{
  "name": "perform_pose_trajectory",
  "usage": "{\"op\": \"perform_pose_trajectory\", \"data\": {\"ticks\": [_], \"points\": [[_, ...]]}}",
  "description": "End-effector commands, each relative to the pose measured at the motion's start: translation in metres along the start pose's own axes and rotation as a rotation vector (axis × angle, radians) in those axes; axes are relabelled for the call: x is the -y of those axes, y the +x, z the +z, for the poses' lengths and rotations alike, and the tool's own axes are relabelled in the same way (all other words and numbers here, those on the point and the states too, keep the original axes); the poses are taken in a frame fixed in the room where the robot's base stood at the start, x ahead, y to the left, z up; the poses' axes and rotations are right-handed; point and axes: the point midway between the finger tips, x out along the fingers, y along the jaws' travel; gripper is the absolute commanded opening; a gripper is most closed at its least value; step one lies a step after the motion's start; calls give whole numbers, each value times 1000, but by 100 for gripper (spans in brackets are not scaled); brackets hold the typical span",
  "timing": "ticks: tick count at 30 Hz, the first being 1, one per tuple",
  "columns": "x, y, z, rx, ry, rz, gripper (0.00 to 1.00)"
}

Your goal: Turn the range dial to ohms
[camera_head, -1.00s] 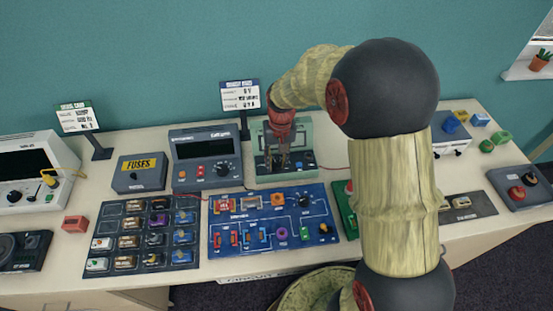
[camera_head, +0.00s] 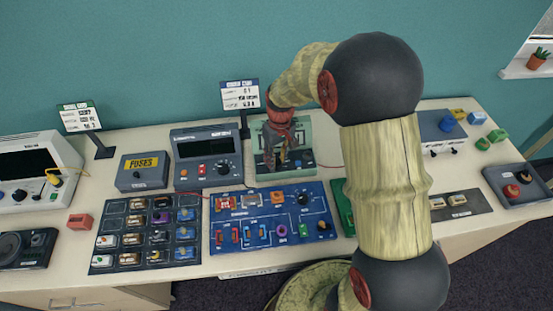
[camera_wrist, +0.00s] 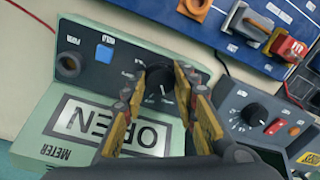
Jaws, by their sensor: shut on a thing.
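The meter (camera_head: 305,138) is a pale green unit with a dark control panel, standing at the back middle of the table. In the wrist view its display (camera_wrist: 85,125) reads OPEN. Its black range dial (camera_wrist: 160,92) sits on the dark panel, with small marks around it that are too small to read. My gripper (camera_wrist: 172,76) is shut on the dial, with one yellow-edged finger on each side. In the head view my gripper (camera_head: 272,164) reaches down onto the panel and hides the dial.
A blue circuit board (camera_head: 262,245) lies in front of the meter. A grey instrument with a dark display (camera_head: 205,148) stands close at its left, and a sign stand (camera_head: 244,128) is behind. The dark fuse tray (camera_head: 103,240) lies at the front left.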

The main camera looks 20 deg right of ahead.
Motion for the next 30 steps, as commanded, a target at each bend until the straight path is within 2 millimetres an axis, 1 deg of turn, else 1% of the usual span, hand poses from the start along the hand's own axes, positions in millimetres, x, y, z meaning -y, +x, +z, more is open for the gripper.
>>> {"op": "perform_pose_trajectory", "data": {"ticks": [6,7,16,26,29,30], "points": [[0,0,0,-1,1,0,4],[0,0,0,-1,1,0,30],[0,0,0,-1,1,0,48],[0,-2,0,-1,1,0,48],[0,-11,-1,-2,1,1,48],[0,-16,-1,-3,1,1,48]]}}
